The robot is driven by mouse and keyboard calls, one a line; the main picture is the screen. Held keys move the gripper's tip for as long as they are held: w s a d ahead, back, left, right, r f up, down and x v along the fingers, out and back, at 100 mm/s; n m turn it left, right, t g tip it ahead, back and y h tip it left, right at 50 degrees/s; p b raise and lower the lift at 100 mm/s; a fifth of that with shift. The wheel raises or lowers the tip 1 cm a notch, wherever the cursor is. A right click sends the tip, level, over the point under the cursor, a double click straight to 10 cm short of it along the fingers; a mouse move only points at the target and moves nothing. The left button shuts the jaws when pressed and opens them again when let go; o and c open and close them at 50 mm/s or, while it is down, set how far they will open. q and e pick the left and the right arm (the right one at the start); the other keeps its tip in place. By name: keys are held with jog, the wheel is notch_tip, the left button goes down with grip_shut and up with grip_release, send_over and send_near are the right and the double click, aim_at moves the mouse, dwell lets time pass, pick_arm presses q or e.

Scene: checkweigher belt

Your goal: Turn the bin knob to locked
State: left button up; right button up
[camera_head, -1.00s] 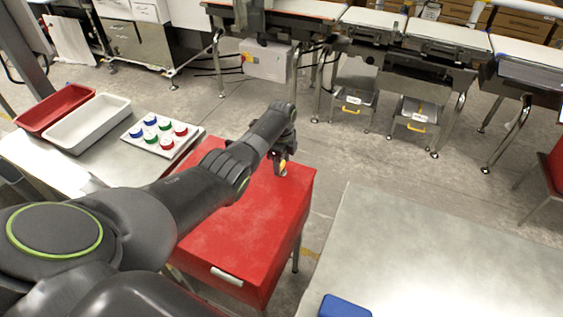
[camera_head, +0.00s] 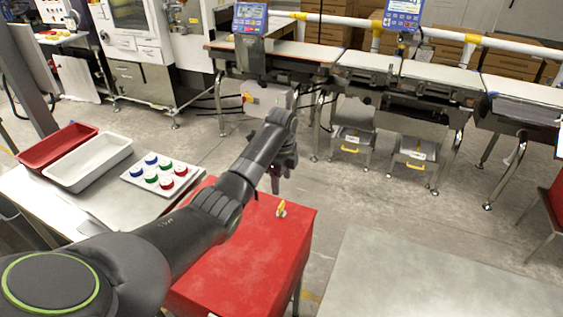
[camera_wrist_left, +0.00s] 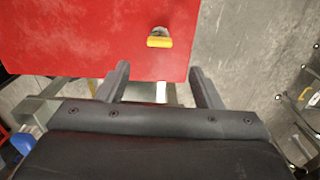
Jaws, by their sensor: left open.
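The red bin (camera_head: 245,255) stands in the middle of the head view with its flat top up. A small knob (camera_head: 281,209) with a yellow handle sits near the top's far right corner. In the left wrist view the yellow knob (camera_wrist_left: 159,41) lies crosswise, near the red top's edge. No lock marking is readable. My left gripper (camera_head: 285,182) is above and beyond the knob in the head view, apart from it. In the left wrist view its fingers (camera_wrist_left: 161,70) are spread and empty, with the knob ahead of the gap. My right gripper is not in view.
Left of the bin, a table holds a red tray (camera_head: 48,160), a white tray (camera_head: 75,178) and a board with several coloured caps (camera_head: 151,177). A bare grey table (camera_head: 430,275) is at right. The conveyor (camera_head: 375,72) stands beyond open floor.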

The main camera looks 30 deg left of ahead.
pick_arm(q)
notch_tip(320, 180, up, 7)
jog(key=b, duration=0.1)
dwell(0.6)
